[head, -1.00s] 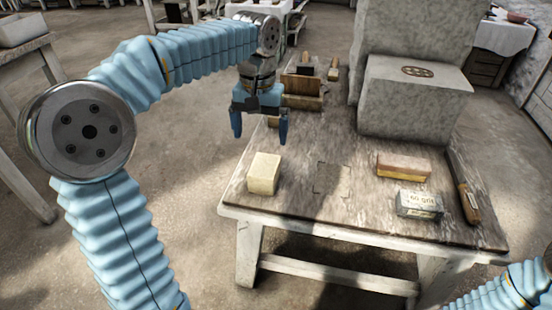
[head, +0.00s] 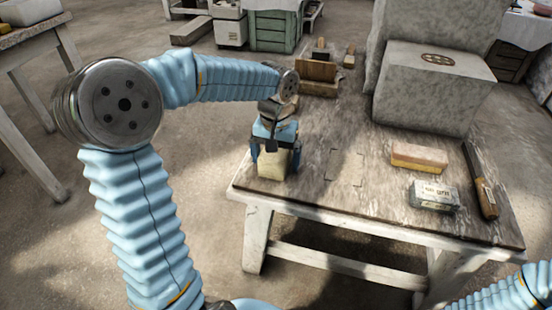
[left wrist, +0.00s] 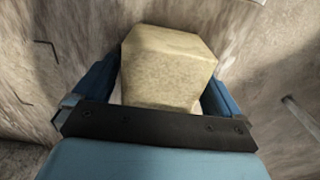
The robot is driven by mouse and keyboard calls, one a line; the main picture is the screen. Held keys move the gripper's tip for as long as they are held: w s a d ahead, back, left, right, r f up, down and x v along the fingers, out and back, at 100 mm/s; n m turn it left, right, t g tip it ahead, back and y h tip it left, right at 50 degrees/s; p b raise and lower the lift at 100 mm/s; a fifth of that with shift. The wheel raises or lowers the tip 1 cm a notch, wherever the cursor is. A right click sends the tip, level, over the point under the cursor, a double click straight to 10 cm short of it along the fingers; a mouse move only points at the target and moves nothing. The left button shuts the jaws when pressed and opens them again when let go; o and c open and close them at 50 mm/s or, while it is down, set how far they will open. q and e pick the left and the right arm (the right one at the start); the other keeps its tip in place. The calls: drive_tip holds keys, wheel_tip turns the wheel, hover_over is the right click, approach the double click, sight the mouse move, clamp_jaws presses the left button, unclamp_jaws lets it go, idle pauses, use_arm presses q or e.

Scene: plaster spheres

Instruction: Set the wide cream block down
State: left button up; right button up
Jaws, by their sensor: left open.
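The wide cream block (head: 275,163) stands on the worn table (head: 320,205) near its left front corner. My left gripper (head: 275,154) is over it, pointing down, with one finger on each side. In the left wrist view the block (left wrist: 168,68) lies between the two blue fingers, which are open; whether they touch it I cannot tell. The gripper body hides part of the block. A faint outlined rectangle (head: 346,166) on the tabletop, right of the block, is empty. My right gripper is out of view; only part of that arm shows at the lower right.
A large grey stone block (head: 435,88) stands at the back right. An orange and cream block (head: 419,157), a grey labelled box (head: 433,195) and a wooden-handled tool (head: 483,185) lie on the right. A wooden holder (head: 318,77) is at the back. The table's middle is clear.

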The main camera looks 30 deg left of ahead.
use_arm(q)
drive_tip(key=c, duration=1.6)
drive_tip(key=shift+c, duration=0.7)
drive_tip(key=shift+r, duration=0.1)
